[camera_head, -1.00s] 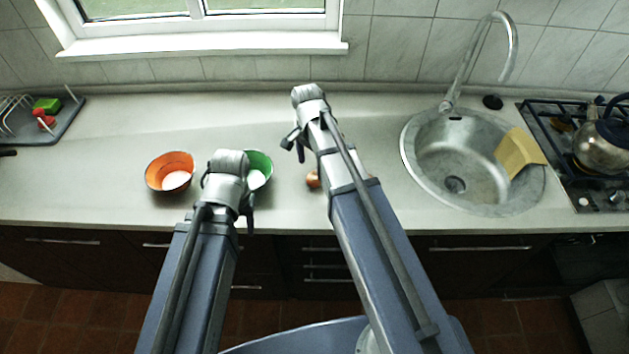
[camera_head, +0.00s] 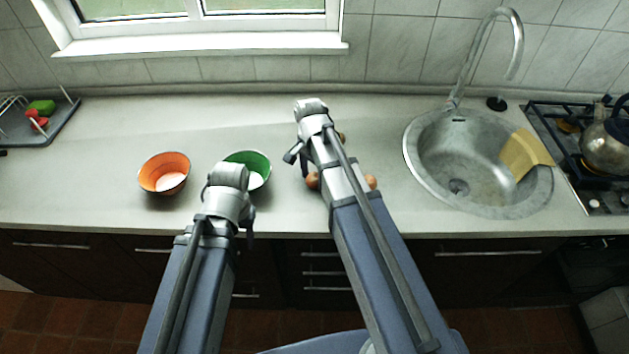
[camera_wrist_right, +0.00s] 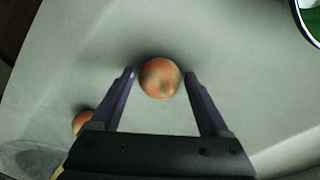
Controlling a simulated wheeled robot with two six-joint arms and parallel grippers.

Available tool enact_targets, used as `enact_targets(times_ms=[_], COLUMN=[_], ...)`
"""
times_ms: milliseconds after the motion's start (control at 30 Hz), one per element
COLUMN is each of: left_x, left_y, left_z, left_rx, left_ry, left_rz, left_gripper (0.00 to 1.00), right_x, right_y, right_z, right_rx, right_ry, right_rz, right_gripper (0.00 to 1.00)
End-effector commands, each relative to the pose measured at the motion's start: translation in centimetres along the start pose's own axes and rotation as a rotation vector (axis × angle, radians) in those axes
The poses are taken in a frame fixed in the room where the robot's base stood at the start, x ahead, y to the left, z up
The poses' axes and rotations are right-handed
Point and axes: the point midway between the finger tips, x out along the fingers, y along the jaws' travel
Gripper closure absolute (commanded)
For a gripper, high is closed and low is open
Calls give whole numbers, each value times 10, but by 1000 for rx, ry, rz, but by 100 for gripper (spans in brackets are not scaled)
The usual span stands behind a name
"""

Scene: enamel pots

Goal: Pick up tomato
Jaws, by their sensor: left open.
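A round red-orange tomato-like thing (camera_wrist_right: 160,78) lies on the counter in the right wrist view, between the spread fingertips of my right gripper (camera_wrist_right: 159,73). The fingers are open, with a small gap on each side. A second reddish round thing (camera_wrist_right: 82,122) lies outside the left finger there. In the head view, reddish round things show beside my right arm, on its left (camera_head: 312,181) and on its right (camera_head: 371,182), with another partly hidden behind it (camera_head: 341,138). My left gripper (camera_head: 249,232) is mostly hidden behind its own wrist, near the green bowl, with nothing seen in it.
An orange bowl (camera_head: 164,174) and a green bowl (camera_head: 249,170) stand on the counter (camera_head: 100,200) at left. A round sink (camera_head: 425,185) with a yellow board (camera_head: 523,153) and a stove with a kettle (camera_head: 606,143) are at right. A dish rack (camera_head: 40,125) stands far left.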

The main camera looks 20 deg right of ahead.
Motion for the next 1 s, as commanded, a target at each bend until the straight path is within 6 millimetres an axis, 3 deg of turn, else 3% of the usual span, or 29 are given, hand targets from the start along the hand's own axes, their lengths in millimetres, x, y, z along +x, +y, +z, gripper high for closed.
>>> enact_targets(times_ms=[67, 667, 1000], left_x=[0, 0, -3], left_y=[0, 0, 0], left_z=[0, 0, 0], left_rx=[0, 0, 0], left_ry=[0, 0, 0], left_rz=[0, 0, 0], left_gripper=[50, 50, 50], right_x=[0, 0, -3], right_y=[0, 0, 0], right_z=[0, 0, 0], right_rx=[0, 0, 0], right_ry=[0, 0, 0], right_rz=[0, 0, 0], right_gripper=[31, 98, 98])
